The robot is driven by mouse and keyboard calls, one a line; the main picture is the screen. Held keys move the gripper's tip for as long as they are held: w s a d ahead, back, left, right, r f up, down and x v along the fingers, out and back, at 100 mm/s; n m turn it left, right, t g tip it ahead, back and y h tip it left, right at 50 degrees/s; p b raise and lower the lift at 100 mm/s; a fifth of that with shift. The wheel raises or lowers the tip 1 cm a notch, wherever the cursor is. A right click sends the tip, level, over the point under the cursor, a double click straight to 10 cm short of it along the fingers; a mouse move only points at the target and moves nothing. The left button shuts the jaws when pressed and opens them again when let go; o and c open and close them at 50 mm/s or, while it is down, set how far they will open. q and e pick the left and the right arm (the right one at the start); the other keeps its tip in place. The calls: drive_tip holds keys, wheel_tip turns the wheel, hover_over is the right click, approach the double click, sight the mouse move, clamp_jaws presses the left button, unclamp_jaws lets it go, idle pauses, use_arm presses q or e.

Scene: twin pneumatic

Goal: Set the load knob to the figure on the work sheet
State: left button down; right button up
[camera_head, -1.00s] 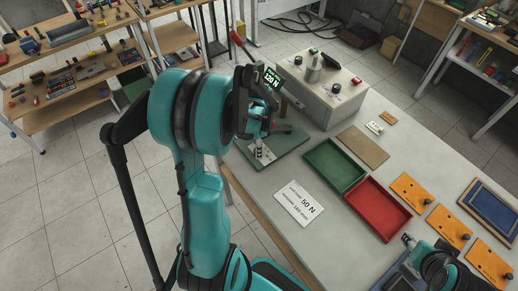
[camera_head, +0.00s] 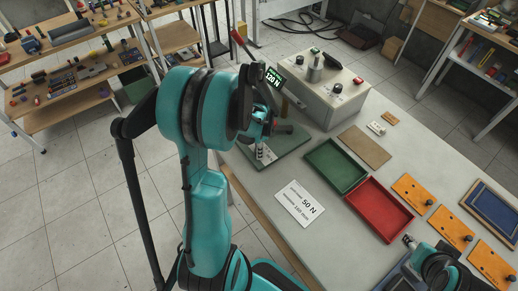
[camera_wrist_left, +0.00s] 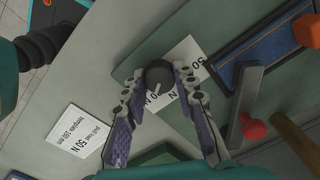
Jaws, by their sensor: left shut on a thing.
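The work sheet (camera_head: 300,203) lies flat on the bench and reads 50 N in large print; it also shows in the left wrist view (camera_wrist_left: 78,143). A small dark display (camera_head: 273,78) reads 120 N. In the left wrist view, the round dark load knob (camera_wrist_left: 158,73) sits over a white scale plate (camera_wrist_left: 197,60) with partly hidden figures. My left gripper (camera_wrist_left: 157,82) is shut on the knob, one finger on each side. In the head view my left arm hides the knob. My right gripper (camera_head: 408,241) is at the lower right, too small to read.
A green tray (camera_head: 309,155) and a red tray (camera_head: 354,204) lie right of the sheet. A grey control box (camera_head: 325,112) with knobs stands behind. Orange plates (camera_head: 412,193) and a blue-framed board (camera_head: 494,206) lie at the right.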

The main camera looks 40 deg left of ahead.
use_arm(q)
drive_tip(key=n+b, duration=0.1)
drive_tip(key=n, duration=0.4)
drive_tip(key=shift+n+b, duration=0.3)
drive_tip(key=n+b, duration=0.1)
drive_tip(key=n, duration=0.5)
drive_tip(key=shift+n, duration=0.3)
drive_tip(key=n, duration=0.6)
drive_tip(key=shift+b, duration=0.4)
drive_tip(key=n, duration=0.5)
drive_tip(key=shift+n, duration=0.4)
drive_tip(key=c, duration=1.2)
unclamp_jaws()
